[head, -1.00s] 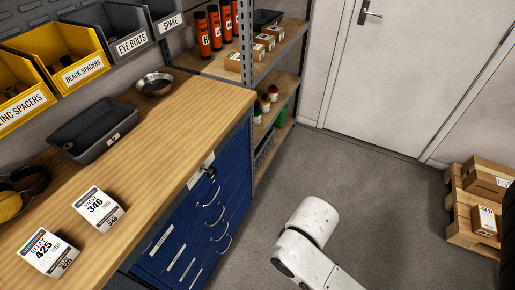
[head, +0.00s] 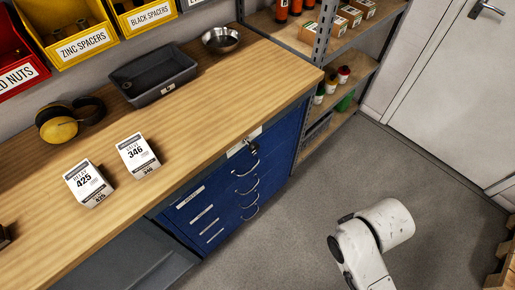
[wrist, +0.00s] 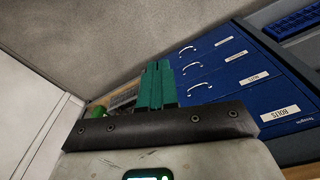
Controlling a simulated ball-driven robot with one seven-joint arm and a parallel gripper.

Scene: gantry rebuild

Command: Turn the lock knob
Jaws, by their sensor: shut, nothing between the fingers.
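The lock knob (head: 252,147) is a small dark knob on a pale plate at the top right of the blue drawer cabinet (head: 208,222), just under the wooden bench top. My gripper (wrist: 157,68) shows in the wrist view as two green fingers pressed together, with nothing between them. The fingers are apart from the cabinet, whose drawers (wrist: 238,75) appear upside down to the right, with handles and white labels. I cannot make out the lock knob in the wrist view. In the head view my gripper is out of sight; only a white link of my arm shows.
The wooden bench (head: 185,120) holds two small boxes, yellow earmuffs (head: 60,122), a dark tray (head: 153,76) and a metal bowl (head: 221,39). A shelf rack (head: 318,65) stands right of the cabinet. Grey floor (head: 290,235) in front is clear. A door (head: 450,75) stands at far right.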

